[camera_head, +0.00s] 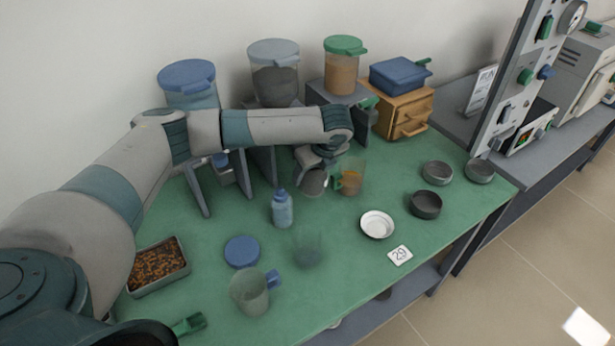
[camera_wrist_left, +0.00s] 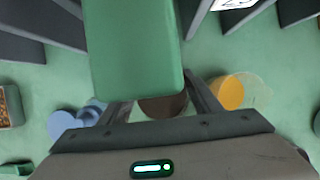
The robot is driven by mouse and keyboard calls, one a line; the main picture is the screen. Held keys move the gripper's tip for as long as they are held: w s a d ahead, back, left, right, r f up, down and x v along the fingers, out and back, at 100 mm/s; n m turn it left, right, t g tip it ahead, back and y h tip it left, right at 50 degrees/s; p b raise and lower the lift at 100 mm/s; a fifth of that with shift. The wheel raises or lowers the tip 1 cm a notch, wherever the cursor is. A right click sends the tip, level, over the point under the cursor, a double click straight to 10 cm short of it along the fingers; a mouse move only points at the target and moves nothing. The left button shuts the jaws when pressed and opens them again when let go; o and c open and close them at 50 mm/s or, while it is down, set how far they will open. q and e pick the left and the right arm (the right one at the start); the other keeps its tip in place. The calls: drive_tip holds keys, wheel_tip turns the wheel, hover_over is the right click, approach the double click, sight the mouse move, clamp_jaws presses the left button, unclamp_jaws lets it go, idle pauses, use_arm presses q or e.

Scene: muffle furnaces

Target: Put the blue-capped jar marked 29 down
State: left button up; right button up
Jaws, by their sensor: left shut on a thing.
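My left gripper (camera_head: 316,172) is low over the middle of the table, shut, seemingly on a dark grey cup (camera_head: 313,183); in the wrist view (camera_wrist_left: 163,92) a green block (camera_wrist_left: 137,50) covers much of the jaws. A dark brown round surface (camera_wrist_left: 163,105) shows between the fingers. A large blue-capped jar (camera_head: 187,82) stands at the back left, partly behind my arm. A small blue-topped jar (camera_head: 222,162) is half hidden below it. I read 29 only on a white card (camera_head: 400,255) on the table. My right gripper is not seen.
Right of the gripper stands an orange-filled cup (camera_head: 352,178); left are a pale blue bottle (camera_head: 283,210) and blue disc (camera_head: 242,251).

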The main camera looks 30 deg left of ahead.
use_arm(q)
drive_tip(key=shift+w+a, duration=0.15)
drive_tip(key=shift+a, duration=0.15)
drive_tip(key=shift+p+x, duration=0.9)
drive_tip(key=shift+x, duration=0.6)
drive_tip(key=shift+d+f, duration=0.15)
drive_tip(key=shift+f, duration=0.2)
drive_tip(key=shift+f, duration=0.55)
drive_tip(key=o, duration=1.2)
drive_tip(key=shift+r, duration=0.45)
drive_tip(key=b+v, duration=0.2)
drive_tip(key=v, duration=1)
drive_tip(key=shift+r, duration=0.1)
